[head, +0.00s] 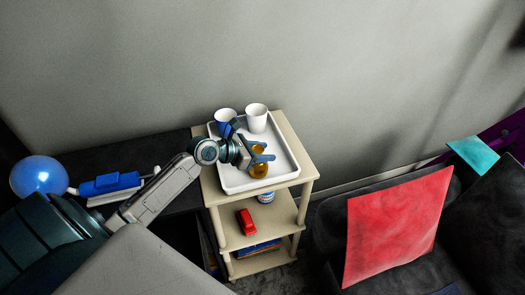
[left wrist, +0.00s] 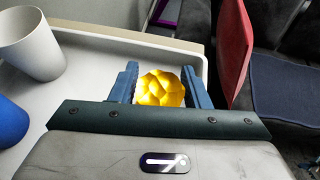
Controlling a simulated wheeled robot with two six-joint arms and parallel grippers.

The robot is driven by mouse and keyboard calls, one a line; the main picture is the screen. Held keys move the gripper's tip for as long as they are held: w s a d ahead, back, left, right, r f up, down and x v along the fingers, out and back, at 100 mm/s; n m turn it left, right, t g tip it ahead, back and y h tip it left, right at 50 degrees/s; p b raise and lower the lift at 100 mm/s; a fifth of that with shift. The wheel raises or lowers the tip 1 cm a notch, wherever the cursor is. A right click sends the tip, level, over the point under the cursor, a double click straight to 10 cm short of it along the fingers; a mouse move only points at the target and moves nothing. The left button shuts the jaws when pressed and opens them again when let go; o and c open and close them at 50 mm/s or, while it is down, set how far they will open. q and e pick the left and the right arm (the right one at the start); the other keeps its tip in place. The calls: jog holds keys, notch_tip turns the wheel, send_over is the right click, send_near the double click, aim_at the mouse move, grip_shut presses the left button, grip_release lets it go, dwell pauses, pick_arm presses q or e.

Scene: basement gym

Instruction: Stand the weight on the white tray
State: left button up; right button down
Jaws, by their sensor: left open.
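The weight (head: 258,168) is yellow-orange, with two rounded ends showing in the head view. It appears to stand on the white tray (head: 238,188), though its base is hard to see. In the left wrist view the weight (left wrist: 160,88) shows as a lumpy yellow end between the fingers. My left gripper (head: 265,153) is open, with one blue finger on each side of the weight; I cannot tell whether either touches it. The tray (left wrist: 92,72) also shows in the left wrist view. My right gripper is not in view.
The tray is on a beige shelf unit (head: 305,168), with a red object (head: 246,222) and a can (head: 266,197) below. A red cushion (head: 395,225) is to the right.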

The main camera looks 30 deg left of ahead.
pick_arm(q)
jog(key=shift+s+a+r, duration=0.3)
jog(key=shift+s, duration=0.05)
jog(key=v, duration=0.6)
jog(key=shift+p+v, duration=1)
jog(key=shift+v, duration=1.55)
